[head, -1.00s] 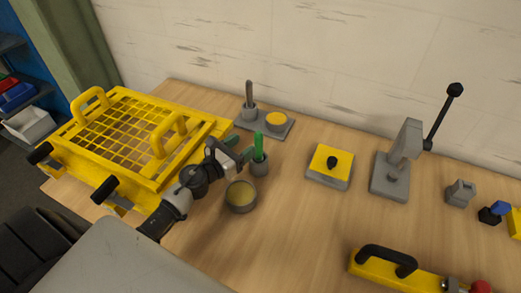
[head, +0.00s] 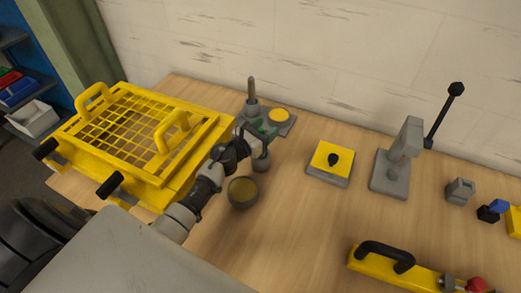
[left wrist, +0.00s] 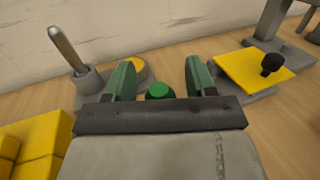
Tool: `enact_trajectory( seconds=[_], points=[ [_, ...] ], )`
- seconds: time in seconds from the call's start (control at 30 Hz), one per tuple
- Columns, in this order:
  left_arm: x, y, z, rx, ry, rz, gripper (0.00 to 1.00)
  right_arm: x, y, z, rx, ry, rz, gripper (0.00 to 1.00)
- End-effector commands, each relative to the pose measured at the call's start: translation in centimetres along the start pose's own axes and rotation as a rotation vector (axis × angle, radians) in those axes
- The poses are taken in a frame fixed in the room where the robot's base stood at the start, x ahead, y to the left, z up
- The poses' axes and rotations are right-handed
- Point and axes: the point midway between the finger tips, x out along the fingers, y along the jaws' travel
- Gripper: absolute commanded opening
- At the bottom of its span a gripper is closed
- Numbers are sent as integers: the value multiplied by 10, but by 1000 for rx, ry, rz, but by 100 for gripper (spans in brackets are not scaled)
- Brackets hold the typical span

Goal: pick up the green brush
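The green brush (left wrist: 158,90) shows in the left wrist view as a round green top between my left gripper's two fingers. My left gripper (head: 262,130) is open; its green fingers stand apart on either side of the brush, with gaps visible. In the head view the gripper covers most or all of the brush. My right gripper is in neither view.
A round pot (head: 242,204) stands in front of the cup. Behind is a grey base (head: 289,129) with a grey-handled tool (head: 251,92) and yellow disc (head: 279,115). A yellow cage (head: 150,185) stands left, a yellow block (head: 328,157) right. The front middle table is clear.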

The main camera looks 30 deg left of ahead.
Motion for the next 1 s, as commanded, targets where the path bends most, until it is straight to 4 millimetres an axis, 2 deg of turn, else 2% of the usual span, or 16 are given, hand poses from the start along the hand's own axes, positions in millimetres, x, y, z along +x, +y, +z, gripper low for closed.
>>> enact_trajectory(
  seconds=[0.03, 0.3, 0.33, 0.53, 0.63, 1.0],
  points=[
    [0, 0, 0, 0, 0, 0, 47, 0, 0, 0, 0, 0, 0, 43],
    [0, 0, 0, 0, 0, 0, 6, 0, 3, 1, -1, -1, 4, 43],
    [0, 0, 0, 0, 0, 0, 4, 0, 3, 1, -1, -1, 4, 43],
    [0, 0, 1, 0, 0, 0, 4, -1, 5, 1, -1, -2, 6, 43],
    [0, 1, 10, 3, 0, 0, 4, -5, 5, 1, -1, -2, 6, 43],
    [-1, 1, 84, 5, 0, -2, 4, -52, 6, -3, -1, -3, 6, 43]
  ],
)
